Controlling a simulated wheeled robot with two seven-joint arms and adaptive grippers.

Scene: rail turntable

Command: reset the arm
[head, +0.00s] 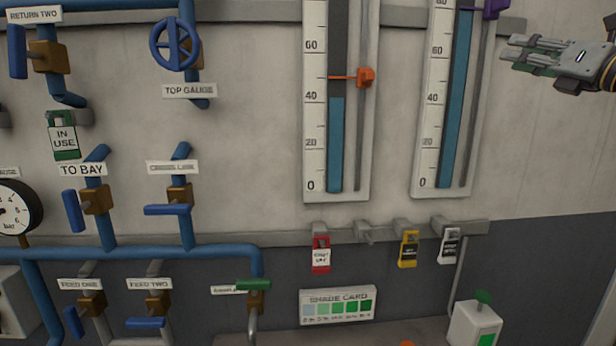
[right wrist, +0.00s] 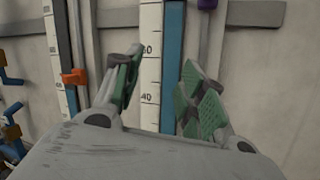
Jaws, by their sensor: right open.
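My right gripper (head: 528,55) is at the upper right of the head view, in front of the bare wall to the right of the gauges. It is open and holds nothing. In the right wrist view its two green-padded fingers (right wrist: 158,95) stand apart, with the right-hand gauge (right wrist: 150,62) behind them. My left gripper is not in either view.
The left gauge (head: 315,120) has an orange pointer (head: 366,78); the right gauge (head: 431,120) has a purple one (head: 492,9). Red (head: 320,254), yellow (head: 408,249) and white (head: 449,246) tags hang on a rail. Blue pipes (head: 150,252) with valves fill the left. Wall at right is clear.

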